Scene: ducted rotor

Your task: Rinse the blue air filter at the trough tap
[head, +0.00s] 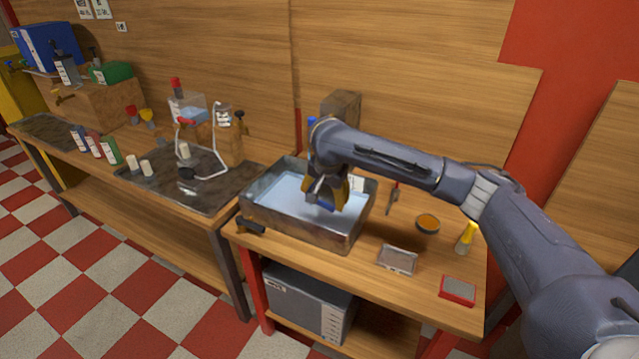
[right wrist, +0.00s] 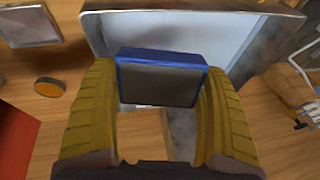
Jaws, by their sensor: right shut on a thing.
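My right gripper (head: 328,198) is over the metal trough (head: 295,229), which holds pale blue water. In the right wrist view my right gripper (right wrist: 158,85) is shut on the blue air filter (right wrist: 160,77), with a yellow finger on each side. The filter has a blue frame and a grey-brown face. In the head view the filter is mostly hidden by the gripper, so I cannot tell whether it touches the water. The trough also shows behind the filter in the wrist view (right wrist: 240,35). The tap is largely hidden behind my right arm. My left gripper is out of view.
A grey-framed panel (head: 397,260), a red-framed pad (head: 457,290), a round orange dish (head: 427,223) and a yellow-handled tool (head: 466,237) lie right of the trough. A black-handled part (head: 250,226) is at its front left corner. A brown block (head: 342,106) stands behind.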

